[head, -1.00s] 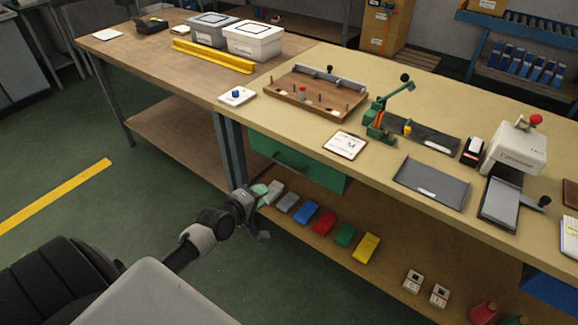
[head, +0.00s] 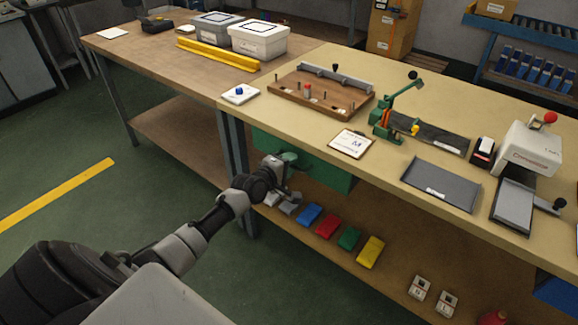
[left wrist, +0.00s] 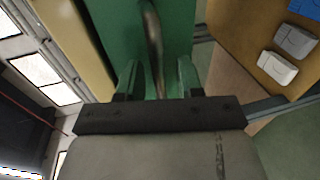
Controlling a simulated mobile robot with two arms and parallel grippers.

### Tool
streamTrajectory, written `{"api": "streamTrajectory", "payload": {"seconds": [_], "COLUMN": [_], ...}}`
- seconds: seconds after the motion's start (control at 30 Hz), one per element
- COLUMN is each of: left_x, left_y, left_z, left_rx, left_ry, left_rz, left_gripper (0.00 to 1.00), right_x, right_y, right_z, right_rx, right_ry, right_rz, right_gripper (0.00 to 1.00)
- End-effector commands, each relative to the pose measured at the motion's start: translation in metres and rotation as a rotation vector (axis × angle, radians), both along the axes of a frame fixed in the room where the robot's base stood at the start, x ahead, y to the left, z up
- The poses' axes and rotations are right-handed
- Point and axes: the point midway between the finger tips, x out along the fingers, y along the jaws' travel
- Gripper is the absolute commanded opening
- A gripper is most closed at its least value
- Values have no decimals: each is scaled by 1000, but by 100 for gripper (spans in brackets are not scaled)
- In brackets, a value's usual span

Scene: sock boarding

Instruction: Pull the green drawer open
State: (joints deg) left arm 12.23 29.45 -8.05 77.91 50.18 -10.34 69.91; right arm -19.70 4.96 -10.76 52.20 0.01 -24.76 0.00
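The green drawer (head: 328,173) is under the front edge of the tan bench top and looks shut. Its bar handle is partly hidden by my left gripper (head: 284,162) in the head view. In the left wrist view the drawer front (left wrist: 112,35) fills the top middle, and the handle (left wrist: 153,40) runs down between the two fingers of my left gripper (left wrist: 158,80). The fingers are apart, with a gap on each side of the handle. I cannot tell whether either fingertip touches the drawer front. My right gripper is out of view.
A lower shelf (head: 330,262) holds several coloured boxes below the drawer. A bench leg (head: 232,150) stands left of the drawer. The green floor in front is clear.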

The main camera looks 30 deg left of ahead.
Motion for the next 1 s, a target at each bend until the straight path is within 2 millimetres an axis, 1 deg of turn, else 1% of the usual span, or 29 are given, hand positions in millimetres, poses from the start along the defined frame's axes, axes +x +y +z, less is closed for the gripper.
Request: {"api": "streamTrajectory", "payload": {"seconds": [0.27,0.37,0.5,0.87,1.0], "left_x": [1,1,1,1,2], "left_y": [0,0,0,0,0], "left_z": [0,0,0,0,-1], "left_rx": [0,0,0,0,0], "left_ry": [0,0,0,1,2], "left_rz": [0,0,0,0,0], "left_gripper": [36,22,1,0,0], "right_x": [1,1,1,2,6], "right_y": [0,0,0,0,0], "right_z": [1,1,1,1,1], "right_rx": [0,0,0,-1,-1], "right_ry": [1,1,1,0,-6], "right_rz": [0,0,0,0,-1], "right_gripper": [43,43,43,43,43]}}
